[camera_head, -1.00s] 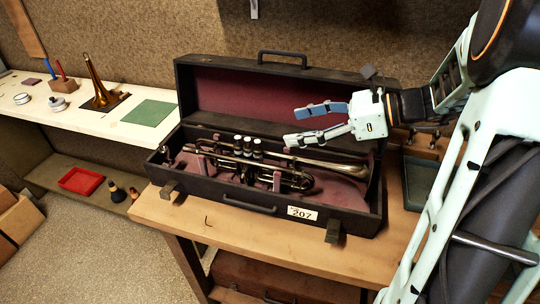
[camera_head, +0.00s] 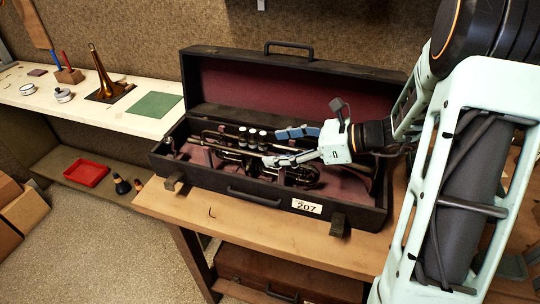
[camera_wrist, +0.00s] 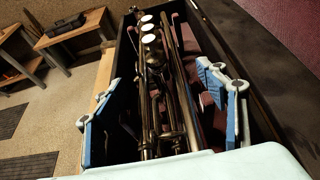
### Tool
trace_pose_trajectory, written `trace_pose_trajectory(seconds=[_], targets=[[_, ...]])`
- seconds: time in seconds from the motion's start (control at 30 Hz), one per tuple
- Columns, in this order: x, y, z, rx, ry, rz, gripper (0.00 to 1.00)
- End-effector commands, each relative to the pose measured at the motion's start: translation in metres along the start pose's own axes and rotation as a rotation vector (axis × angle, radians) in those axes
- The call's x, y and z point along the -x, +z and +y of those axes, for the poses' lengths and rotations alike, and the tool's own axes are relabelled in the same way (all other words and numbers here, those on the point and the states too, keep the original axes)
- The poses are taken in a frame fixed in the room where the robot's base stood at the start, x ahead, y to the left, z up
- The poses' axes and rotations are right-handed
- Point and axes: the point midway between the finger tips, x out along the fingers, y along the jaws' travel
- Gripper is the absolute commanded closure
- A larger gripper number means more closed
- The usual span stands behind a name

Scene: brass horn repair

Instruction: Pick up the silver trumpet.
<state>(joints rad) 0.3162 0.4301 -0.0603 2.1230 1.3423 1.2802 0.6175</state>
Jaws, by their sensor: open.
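The silver trumpet (camera_head: 232,154) lies in the open dark case (camera_head: 253,189), its valve caps toward the left of my gripper. My gripper (camera_head: 270,147) is open and empty, low over the right half of the trumpet. In the wrist view the trumpet (camera_wrist: 163,90) runs between the two spread blue fingers of my gripper (camera_wrist: 163,112), one on each side, with gaps visible. The pale valve caps show at the top of that view. The bell end is partly hidden behind my gripper in the head view.
The case lid (camera_head: 300,90) stands open behind the trumpet. A tag reading 207 (camera_head: 307,206) is on the case front. The case rests on a wooden bench (camera_head: 170,205). A white shelf at left holds a brass bell (camera_head: 101,72) and a green mat (camera_head: 154,104).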

Motion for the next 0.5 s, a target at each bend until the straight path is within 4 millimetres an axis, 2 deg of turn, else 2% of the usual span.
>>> trace_pose_trajectory(seconds=[0.1, 0.33, 0.37, 0.5], targets=[[-0.0098, -0.0003, 0.0005, -0.001, 0.001, 0.000, 0.34], [-0.0111, -0.0003, 0.0000, -0.001, -0.001, 0.001, 0.34], [-0.0111, -0.0003, 0.0000, -0.001, -0.001, 0.000, 0.35], [-0.0109, -0.0002, 0.0000, -0.001, 0.000, 0.001, 0.50]])
